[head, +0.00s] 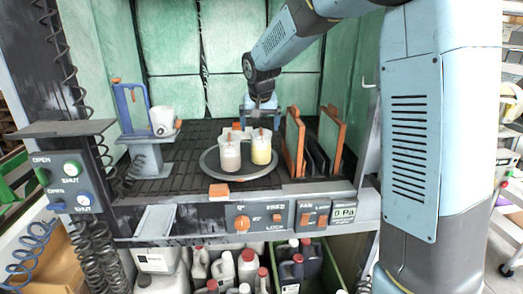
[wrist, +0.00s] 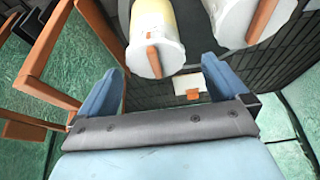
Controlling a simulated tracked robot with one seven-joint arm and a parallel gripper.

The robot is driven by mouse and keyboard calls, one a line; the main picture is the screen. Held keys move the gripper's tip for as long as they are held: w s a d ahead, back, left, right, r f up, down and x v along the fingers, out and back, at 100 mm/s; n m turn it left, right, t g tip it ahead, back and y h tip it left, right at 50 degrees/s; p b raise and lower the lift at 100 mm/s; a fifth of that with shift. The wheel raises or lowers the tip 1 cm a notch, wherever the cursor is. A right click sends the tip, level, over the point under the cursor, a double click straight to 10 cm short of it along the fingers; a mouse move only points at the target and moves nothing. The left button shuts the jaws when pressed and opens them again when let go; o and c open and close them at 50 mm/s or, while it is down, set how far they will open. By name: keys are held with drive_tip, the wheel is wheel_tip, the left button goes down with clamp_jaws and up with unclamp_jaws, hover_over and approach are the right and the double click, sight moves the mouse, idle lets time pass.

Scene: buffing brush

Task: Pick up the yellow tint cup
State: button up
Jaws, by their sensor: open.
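The yellow tint cup (head: 261,152) stands upright on a round grey turntable (head: 213,169) inside the booth, at the right of a pale pinkish cup (head: 230,156). Both cups have an orange stick or handle. My gripper (head: 262,122) is just behind and above the yellow cup in the head view, with its fingers apart. In the wrist view, my gripper (wrist: 160,68) is open and empty. The yellow cup (wrist: 153,22) shows beyond the fingertips, near the top edge and partly cut off. The pale cup (wrist: 228,18) is at its right.
Orange-edged upright panels (head: 295,145) stand close at the right of the turntable. A white cup (head: 163,120) and a blue frame (head: 131,107) sit on a stand at the left. Bottles fill bins below the control panel.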

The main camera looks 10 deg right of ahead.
sight(261, 129)
drive_tip(key=shift+d+x, duration=0.15)
drive_tip(key=shift+x, duration=1.15)
drive_tip(key=shift+d+x, duration=0.1)
drive_tip(key=shift+x, duration=1.2)
drive_tip(key=shift+w+r, duration=0.1)
drive_tip(key=shift+c, duration=0.4)
drive_tip(key=c, duration=1.4)
